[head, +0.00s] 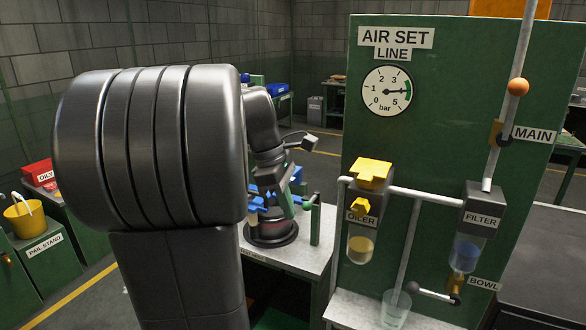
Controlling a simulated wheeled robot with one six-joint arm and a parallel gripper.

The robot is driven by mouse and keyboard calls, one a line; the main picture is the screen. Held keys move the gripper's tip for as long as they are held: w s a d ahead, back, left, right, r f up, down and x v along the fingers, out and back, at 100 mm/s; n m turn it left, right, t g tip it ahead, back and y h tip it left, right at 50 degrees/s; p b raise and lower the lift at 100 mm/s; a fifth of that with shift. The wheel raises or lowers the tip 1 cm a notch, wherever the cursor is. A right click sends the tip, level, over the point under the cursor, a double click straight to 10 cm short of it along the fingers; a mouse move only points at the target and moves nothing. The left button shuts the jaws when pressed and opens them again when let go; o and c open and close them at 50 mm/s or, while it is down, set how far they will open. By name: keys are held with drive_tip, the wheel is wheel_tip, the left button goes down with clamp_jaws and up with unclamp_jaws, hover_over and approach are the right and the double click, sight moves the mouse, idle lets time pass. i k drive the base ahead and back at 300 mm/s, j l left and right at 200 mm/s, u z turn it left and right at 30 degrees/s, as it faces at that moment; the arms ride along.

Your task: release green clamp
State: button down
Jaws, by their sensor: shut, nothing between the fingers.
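My gripper (286,206) is at the end of my dark arm, low over the light-topped bench (312,262). It is shut, and I see nothing held in it; its fingertips are small and partly lost among the parts there. A green upright handle (315,225), which looks like part of the green clamp, stands on the bench just right of my gripper. A dark round pot-like body with a reddish band (272,233) sits on the bench below my gripper. Blue clamp-like parts (254,207) show beside it. Whether my gripper touches the green part, I cannot tell.
At right stands a green air-set panel (440,120) with a gauge (387,91), a yellow-topped oiler (371,185), a filter (479,210) and pipes. At left are a yellow pail (24,219) and a red bin (40,173). My arm hides much of the middle left.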

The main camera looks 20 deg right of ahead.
sight(306, 206)
drive_tip(key=i+j+z, duration=0.2)
drive_tip(key=i, duration=0.35)
drive_tip(key=i+j+z, duration=0.25)
drive_tip(key=i, duration=0.25)
drive_tip(key=l, duration=0.1)
